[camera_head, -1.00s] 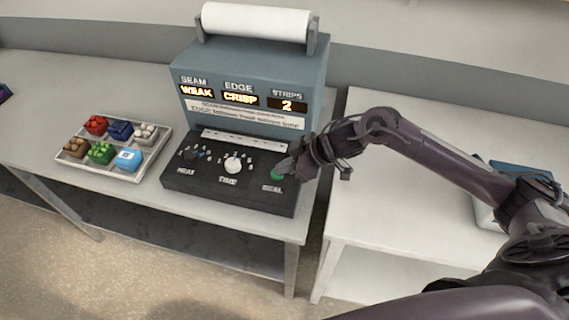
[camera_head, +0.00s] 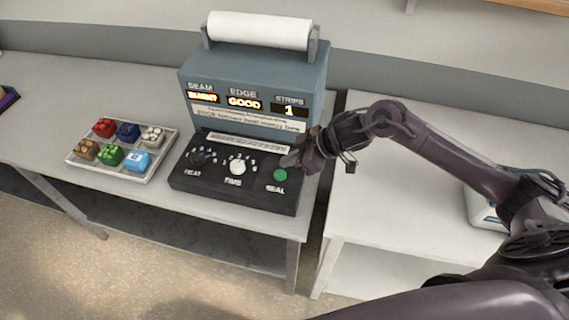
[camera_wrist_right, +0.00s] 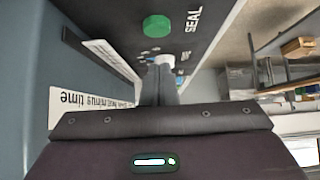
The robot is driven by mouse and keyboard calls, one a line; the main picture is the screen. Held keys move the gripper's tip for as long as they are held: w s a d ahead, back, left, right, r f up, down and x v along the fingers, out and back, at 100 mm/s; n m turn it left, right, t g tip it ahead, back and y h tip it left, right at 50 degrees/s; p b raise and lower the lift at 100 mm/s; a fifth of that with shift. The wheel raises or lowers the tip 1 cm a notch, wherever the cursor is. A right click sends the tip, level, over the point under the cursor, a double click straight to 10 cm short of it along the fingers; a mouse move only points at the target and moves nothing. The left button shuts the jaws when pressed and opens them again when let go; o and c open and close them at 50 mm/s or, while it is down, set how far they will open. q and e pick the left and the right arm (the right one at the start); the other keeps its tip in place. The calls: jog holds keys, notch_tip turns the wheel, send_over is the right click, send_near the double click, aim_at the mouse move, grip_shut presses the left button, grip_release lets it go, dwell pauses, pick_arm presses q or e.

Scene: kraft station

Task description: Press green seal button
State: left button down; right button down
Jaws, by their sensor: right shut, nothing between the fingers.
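The green seal button (camera_head: 280,174) sits at the right end of the black control panel (camera_head: 232,198), above the word SEAL. It is fully visible, and it also shows in the right wrist view (camera_wrist_right: 157,26). My right gripper (camera_head: 289,161) is shut and empty, its tips just behind and above the button, apart from it. In the wrist view the closed fingers (camera_wrist_right: 158,82) point toward the panel, with the button beyond them. My left gripper is not in view.
The blue-grey sealer (camera_head: 255,70) carries a white roll (camera_head: 260,30); its display reads EDGE GOOD, STRIPS 1, with SEAM hard to read, perhaps BURNT. A white time knob (camera_head: 238,167) is left of the button. A tray (camera_head: 80,163) of coloured blocks stands farther left.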

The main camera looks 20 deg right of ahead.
jog(key=b+v, duration=0.2)
jog(key=v, duration=0.6)
jog(key=shift+d, duration=0.3)
jog(key=shift+d+r, duration=0.1)
